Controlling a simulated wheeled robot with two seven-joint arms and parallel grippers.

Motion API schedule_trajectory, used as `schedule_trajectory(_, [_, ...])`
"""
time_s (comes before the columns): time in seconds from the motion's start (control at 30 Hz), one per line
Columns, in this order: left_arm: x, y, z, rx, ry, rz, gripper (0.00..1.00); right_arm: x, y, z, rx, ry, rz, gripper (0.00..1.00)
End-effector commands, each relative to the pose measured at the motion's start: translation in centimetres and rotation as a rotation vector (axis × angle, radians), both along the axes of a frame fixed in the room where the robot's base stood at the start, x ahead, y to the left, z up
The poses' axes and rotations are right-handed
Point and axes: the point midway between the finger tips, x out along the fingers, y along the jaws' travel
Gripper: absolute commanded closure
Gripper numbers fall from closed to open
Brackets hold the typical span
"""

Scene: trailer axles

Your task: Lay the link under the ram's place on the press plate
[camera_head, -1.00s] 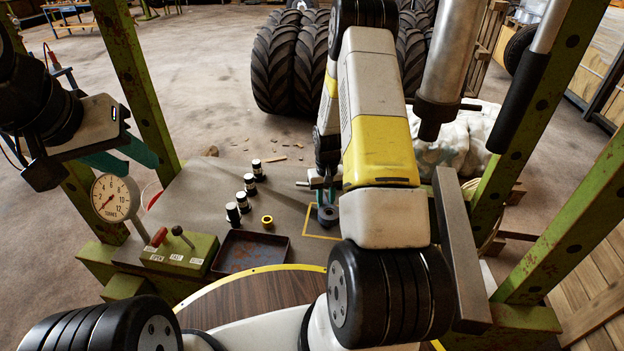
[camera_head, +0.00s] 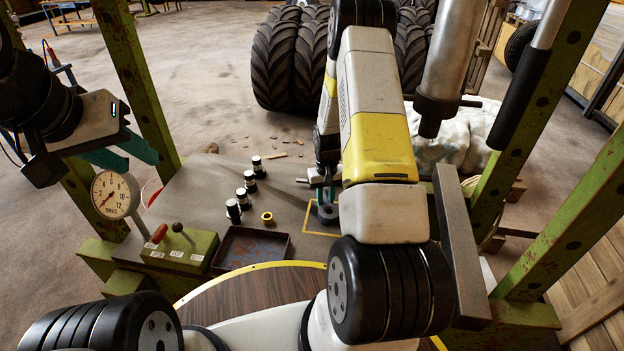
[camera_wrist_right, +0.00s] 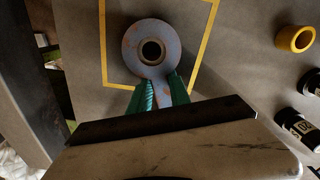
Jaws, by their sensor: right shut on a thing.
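The link (camera_wrist_right: 131,46) is a grey-blue eye with rusty patches and a dark bore, on a narrow shank. My right gripper (camera_wrist_right: 160,92) is shut on the shank with its teal fingers. The eye is inside the yellow square outline (camera_wrist_right: 202,62) on the grey press plate (camera_wrist_right: 238,70), near one side of it. I cannot tell whether it touches the plate. In the head view the link (camera_head: 327,214) is partly hidden by my right arm. The ram (camera_head: 447,60) hangs at the upper right. My left gripper (camera_head: 138,160) is open and empty, left of the plate.
Several black-and-white cylinders (camera_head: 241,197) and a small yellow ring (camera_head: 267,218) stand on the plate. A rusty tray (camera_head: 250,250), a green lever box (camera_head: 180,248) and a pressure gauge (camera_head: 115,195) are at front left. Green press posts (camera_head: 125,75) flank the plate.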

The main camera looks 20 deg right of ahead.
Motion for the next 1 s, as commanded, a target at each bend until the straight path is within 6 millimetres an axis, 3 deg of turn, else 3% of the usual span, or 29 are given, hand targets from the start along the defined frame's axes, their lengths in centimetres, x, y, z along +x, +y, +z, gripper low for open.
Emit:
schedule_trajectory(0.07, [0.0,0.0,0.0,0.0,0.0,0.0,0.64,0.1,0.0,-0.1,0.0,-0.001,0.0,1.0])
schedule_trajectory(0.1, [0.0,0.0,0.0,0.0,0.0,0.0,0.64,0.1,0.0,-0.1,0.0,-0.001,0.0,0.75])
schedule_trajectory(0.23, [0.0,0.0,0.0,0.0,0.0,0.0,0.64,0.0,0.0,-0.1,0.0,-0.001,0.0,0.51])
schedule_trajectory(0.57, [0.0,0.0,0.0,0.0,0.0,0.0,0.64,0.0,0.0,0.0,0.0,0.001,0.0,0.51])
schedule_trajectory(1.0, [0.0,0.0,0.0,0.0,0.0,0.0,0.64,0.1,0.0,6.5,0.0,-0.002,0.001,0.51])
